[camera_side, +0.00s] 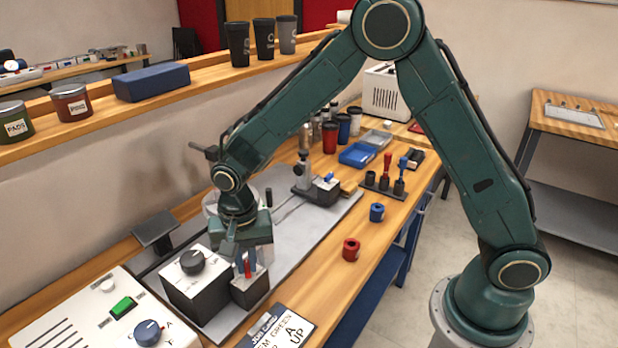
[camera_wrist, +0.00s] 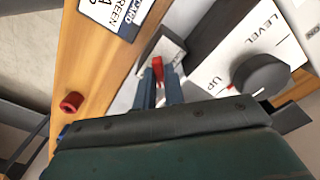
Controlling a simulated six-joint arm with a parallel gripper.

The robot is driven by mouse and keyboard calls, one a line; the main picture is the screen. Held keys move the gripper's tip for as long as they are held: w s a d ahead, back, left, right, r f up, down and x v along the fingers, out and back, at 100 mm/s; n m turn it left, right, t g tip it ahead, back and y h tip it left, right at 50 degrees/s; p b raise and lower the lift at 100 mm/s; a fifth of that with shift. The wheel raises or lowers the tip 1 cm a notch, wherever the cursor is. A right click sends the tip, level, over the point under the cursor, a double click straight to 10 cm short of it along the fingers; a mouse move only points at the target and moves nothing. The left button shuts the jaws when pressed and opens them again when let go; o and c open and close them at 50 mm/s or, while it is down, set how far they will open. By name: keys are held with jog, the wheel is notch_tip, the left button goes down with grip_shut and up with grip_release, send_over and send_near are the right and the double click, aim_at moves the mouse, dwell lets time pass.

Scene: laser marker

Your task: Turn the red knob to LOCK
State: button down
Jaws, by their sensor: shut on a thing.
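The red knob (camera_wrist: 157,68) shows between my two blue fingertips in the wrist view. It also shows in the side view (camera_side: 247,268), small and partly covered by the fingers. My gripper (camera_side: 245,266) points down and is shut on the red knob. The knob sits on a small dark block with a light top (camera_side: 250,290), at the near end of the grey plate. The fingers hide much of the knob, and I cannot read a LOCK mark or tell which way the knob points.
Close beside is a box (camera_side: 195,285) with a dark round knob (camera_wrist: 262,75), marked LEVEL and UP. A white panel with a green button (camera_side: 123,307) and blue knob (camera_side: 148,332) stands at left. A job card (camera_side: 278,328) lies in front. Red (camera_side: 351,249) and blue (camera_side: 377,212) rings stand right.

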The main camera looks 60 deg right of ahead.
jog(key=n, duration=0.4)
jog(key=shift+r+n, duration=0.1)
jog(key=shift+n, duration=2.2)
jog(key=c, duration=1.8)
grip_release()
jog(key=shift+o, duration=0.2)
notch_tip(320, 180, up, 14)
notch_tip(320, 180, up, 7)
send_over(247, 265)
